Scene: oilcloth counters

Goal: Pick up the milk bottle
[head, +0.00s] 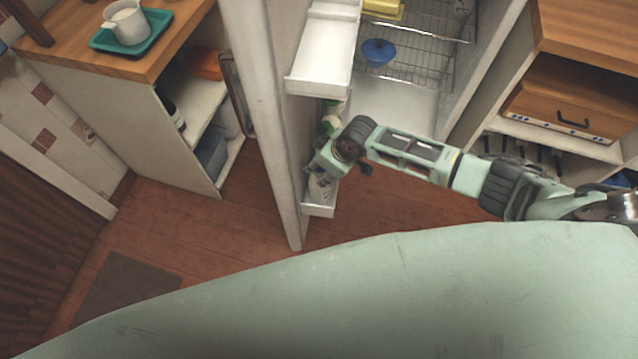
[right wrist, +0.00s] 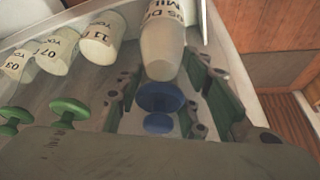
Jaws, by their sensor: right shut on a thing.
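The milk bottle (right wrist: 163,42) stands in a fridge door shelf in the right wrist view. It is pale, with dark "MIL" lettering and a blue cap (right wrist: 160,97) towards the camera. My right gripper (right wrist: 168,105) has its fingers on both sides of the bottle and is shut on it. In the head view, my right gripper (head: 325,163) reaches into the lower shelf of the open fridge door, and it mostly hides the bottle there. My left gripper is not in view.
Yogurt containers (right wrist: 58,48) and green caps (right wrist: 70,108) are beside the milk bottle. The white upper door shelf (head: 322,66) is above my gripper. A blue bowl (head: 378,52) sits on the fridge's wire rack (head: 420,68). The floor (head: 215,225) left of the door is clear.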

